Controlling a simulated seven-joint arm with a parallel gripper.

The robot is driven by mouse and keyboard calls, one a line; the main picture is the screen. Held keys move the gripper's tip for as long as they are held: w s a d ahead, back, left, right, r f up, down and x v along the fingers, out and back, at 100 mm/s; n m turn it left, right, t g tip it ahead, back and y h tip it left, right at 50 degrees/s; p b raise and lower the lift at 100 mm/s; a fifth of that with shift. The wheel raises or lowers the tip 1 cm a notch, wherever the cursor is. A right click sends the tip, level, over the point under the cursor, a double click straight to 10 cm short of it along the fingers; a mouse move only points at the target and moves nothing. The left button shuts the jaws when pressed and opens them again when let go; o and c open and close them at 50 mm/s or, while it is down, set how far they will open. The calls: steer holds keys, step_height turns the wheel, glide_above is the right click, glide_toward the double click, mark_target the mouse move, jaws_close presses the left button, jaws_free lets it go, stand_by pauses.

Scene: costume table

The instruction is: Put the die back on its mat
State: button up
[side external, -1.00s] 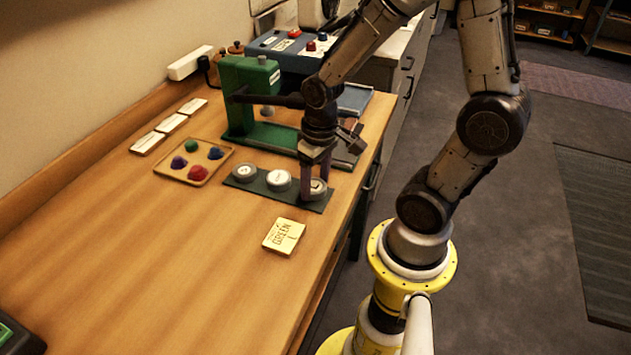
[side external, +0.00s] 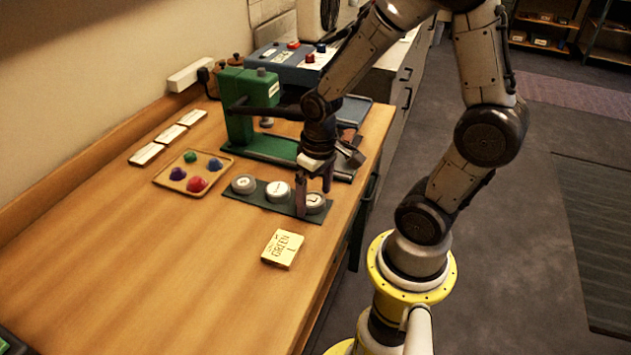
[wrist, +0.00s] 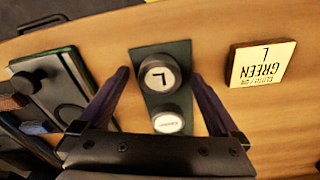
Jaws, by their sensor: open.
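The die (side external: 315,204), a round grey disc with a pale face marked like an "L", sits at the near right end of the dark green mat (side external: 265,203). It also shows in the wrist view (wrist: 160,78), lying flat on the mat (wrist: 178,52). My gripper (side external: 314,190) is open, with one finger on each side of this die. In the wrist view, gaps show between the die and both fingers. Two similar dies, a middle one (side external: 278,191) and a far left one (side external: 244,184), sit in the same row on the mat.
A card reading "GREEN" (side external: 283,249) lies in front of the mat. A tray of coloured lumps (side external: 167,184) is to the left. A green press (side external: 248,105) and a blue box (side external: 290,68) stand behind.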

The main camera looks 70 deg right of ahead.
mark_target(318, 202)
step_height(318, 202, up, 12)
steer(key=s+a+r+n+t, duration=0.3)
steer(key=s+a+r+t, duration=0.1)
steer(key=s+a, duration=0.2)
steer(key=shift+s+r+t, duration=0.2)
steer(key=shift+r+t, duration=0.1)
steer(key=shift+t, duration=0.1)
steer(key=shift+a, duration=0.1)
stand_by(1.0)
